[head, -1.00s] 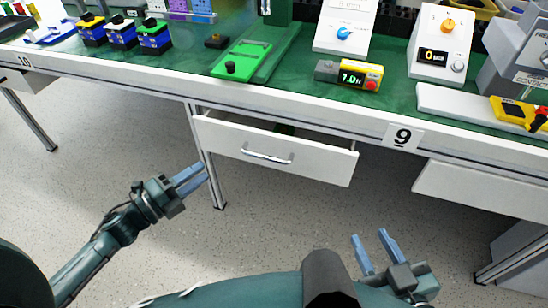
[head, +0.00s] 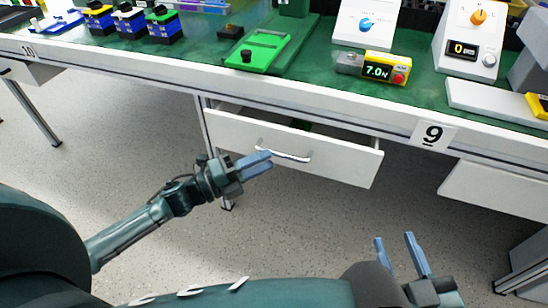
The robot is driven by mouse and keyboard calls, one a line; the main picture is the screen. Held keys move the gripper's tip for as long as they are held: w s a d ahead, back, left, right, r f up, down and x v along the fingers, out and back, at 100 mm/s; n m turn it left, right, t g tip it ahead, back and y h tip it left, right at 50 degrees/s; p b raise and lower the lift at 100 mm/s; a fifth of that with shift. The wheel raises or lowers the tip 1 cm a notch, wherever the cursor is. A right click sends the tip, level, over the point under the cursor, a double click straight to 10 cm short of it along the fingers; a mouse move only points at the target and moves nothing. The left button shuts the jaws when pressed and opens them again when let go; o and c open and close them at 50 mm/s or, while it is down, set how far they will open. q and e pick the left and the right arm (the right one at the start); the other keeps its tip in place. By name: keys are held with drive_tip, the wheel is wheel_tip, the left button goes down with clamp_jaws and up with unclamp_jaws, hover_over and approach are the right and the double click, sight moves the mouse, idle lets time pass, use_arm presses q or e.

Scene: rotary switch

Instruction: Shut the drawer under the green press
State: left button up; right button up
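The white drawer (head: 335,161) hangs under the bench below the green press (head: 262,53). It stands partly open, and a dark gap with a bit of green inside shows above its front. Its curved metal handle (head: 284,153) is on the front panel. My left gripper (head: 264,161) is in front of the drawer's left part, with its fingertips by the handle's left end. Whether it touches the drawer I cannot tell. Its two fingers overlap from this angle, so their gap is unclear. My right gripper (head: 396,244) is open and empty, low and to the right, away from the drawer.
The bench's front edge carries a label 9 (head: 432,134). A yellow 7.0 N display (head: 387,68) and white dial boxes (head: 470,42) stand on the green top. Another drawer (head: 495,188) is at the right. The floor below is clear; a bench leg stands left of the drawer.

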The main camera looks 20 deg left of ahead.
use_arm(q)
drive_tip(key=x, duration=0.3)
drive_tip(key=shift+w+d, duration=0.15)
clamp_jaws()
idle(0.3)
